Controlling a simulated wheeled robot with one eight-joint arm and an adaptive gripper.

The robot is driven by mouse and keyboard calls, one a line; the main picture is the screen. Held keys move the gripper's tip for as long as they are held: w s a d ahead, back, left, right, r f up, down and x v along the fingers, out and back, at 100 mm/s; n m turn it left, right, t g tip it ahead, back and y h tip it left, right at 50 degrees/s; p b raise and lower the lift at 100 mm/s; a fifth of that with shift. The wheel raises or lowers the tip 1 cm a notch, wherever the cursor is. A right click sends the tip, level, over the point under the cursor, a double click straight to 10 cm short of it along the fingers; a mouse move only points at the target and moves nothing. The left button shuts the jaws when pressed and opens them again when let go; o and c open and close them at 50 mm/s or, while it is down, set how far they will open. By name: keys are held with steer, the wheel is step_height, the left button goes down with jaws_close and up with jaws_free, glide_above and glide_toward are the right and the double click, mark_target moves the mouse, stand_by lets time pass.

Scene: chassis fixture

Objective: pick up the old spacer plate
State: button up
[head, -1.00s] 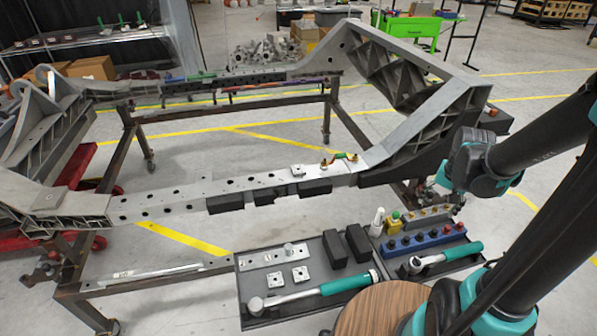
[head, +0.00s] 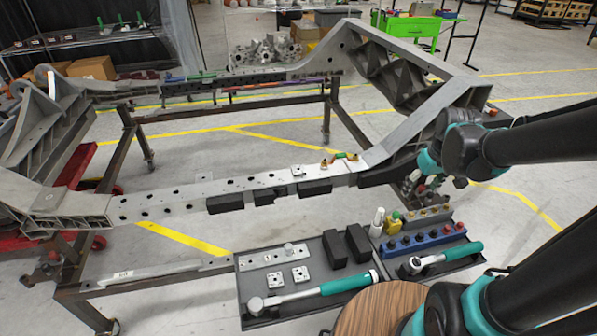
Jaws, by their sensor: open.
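A small square metal plate (head: 298,172) lies flat on the top face of the near chassis rail (head: 160,204), left of a fitting with a green and red part. It looks like the old spacer plate, but I see no mark that confirms it. Two similar square plates, one (head: 275,280) left and one (head: 300,274) right, lie in the dark tray (head: 245,316). My gripper (head: 424,188) is small and partly hidden below my wrist, right of the rail plate and apart from it. It is open, and I see nothing held.
The tray also holds a long plate (head: 262,258), black blocks (head: 335,250) and a teal-handled wrench (head: 318,291). A second tray holds a blue socket rack (head: 425,239), bottles and another wrench (head: 445,256). The chassis's ribbed right end (head: 395,80) rises beside my arm.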

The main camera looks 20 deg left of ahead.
steer(key=w+a+r+n+g, duration=0.1)
steer(key=w+a+r+n, duration=0.15)
steer(key=w+a, duration=0.2)
steer(key=w+a+r+n, duration=0.2)
steer(key=w+a+n, duration=0.1)
steer(key=a, duration=0.3)
step_height(320, 180, up, 2)
steer(key=n+g, duration=0.2)
steer(key=n, duration=1.1)
glide_above(299, 169)
steer(key=shift+h, duration=0.3)
steer(key=f, duration=1.1)
steer(key=shift+a, duration=0.4)
steer(key=shift+d+f, duration=0.15)
steer(key=shift+f, duration=1.35)
steer(key=shift+d+f, duration=0.1)
steer(key=shift+f, duration=1.35)
steer(key=c, duration=1.5)
steer(key=shift+r, duration=0.1)
